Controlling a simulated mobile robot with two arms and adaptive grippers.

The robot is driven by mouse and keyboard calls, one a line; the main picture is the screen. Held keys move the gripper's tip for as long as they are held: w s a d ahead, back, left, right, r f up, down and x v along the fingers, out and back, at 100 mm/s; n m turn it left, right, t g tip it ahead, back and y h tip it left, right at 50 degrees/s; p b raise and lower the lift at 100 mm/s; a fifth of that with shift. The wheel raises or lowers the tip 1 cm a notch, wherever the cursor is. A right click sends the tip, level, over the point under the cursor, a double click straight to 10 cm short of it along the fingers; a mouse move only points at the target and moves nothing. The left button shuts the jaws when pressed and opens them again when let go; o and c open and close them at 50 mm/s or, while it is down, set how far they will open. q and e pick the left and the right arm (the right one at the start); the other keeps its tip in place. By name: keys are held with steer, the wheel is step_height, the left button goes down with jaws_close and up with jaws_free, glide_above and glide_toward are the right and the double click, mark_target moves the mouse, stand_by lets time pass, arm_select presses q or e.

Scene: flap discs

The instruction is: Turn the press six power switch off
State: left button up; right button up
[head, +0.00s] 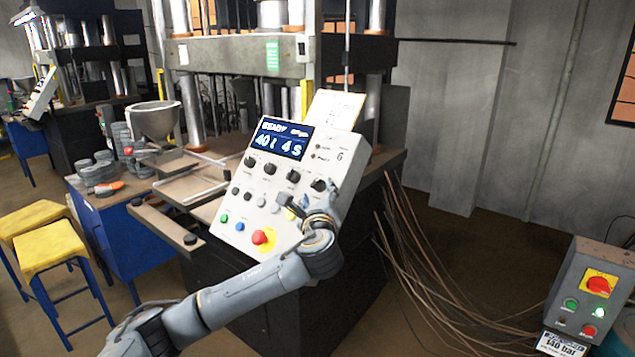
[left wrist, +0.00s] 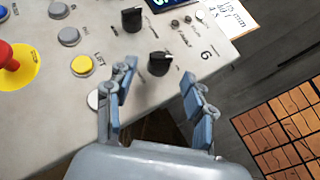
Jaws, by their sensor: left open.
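The press six control panel (head: 285,240) is a tilted pale box marked 6, with a lit display (head: 281,139) reading READY and 40 t 4 s. Several black knobs run across it; the rightmost knob (head: 318,185) also shows in the left wrist view (left wrist: 160,63). I cannot read which control is the power switch. My left gripper (head: 305,207) is at the panel's lower right. In the left wrist view it is open (left wrist: 161,88), its blue-grey fingers apart with the rightmost knob just beyond the gap; contact is not visible. My right gripper is out of view.
The panel carries a red mushroom button (head: 262,237) and coloured push buttons. A grey box (head: 565,290) with a red-and-yellow rotary switch (head: 598,284) stands at lower right. Loose brown cables (head: 410,270) hang between. Yellow stools (head: 50,250) stand at left.

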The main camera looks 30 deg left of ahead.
mark_target(320, 182)
arm_select(q)
steer(key=shift+p+x, duration=0.35)
steer(key=shift+x, duration=1.5)
jaws_close()
steer(key=shift+d+r+n+g+y+p, duration=0.25)
steer(key=shift+n+g+y+p, duration=0.15)
steer(key=shift+n+g+p, duration=0.4)
steer(key=n+g+p, duration=0.1)
steer(key=p, duration=0.1)
steer(key=n+g+p, duration=0.3)
steer(key=n+p, duration=0.1)
steer(key=shift+w+r+g+y, duration=0.3)
steer(key=shift+r, duration=0.1)
steer(key=shift+w+n+g+p, duration=0.15)
steer(key=shift+n+g+p, duration=0.35)
steer(key=shift+n+g, duration=0.6)
steer(key=shift+w+r+n+g+h, duration=0.1)
steer(key=shift+w+n+g+h, duration=0.05)
steer(key=shift+n+g+h, duration=1.05)
steer(key=shift+n+y, duration=0.3)
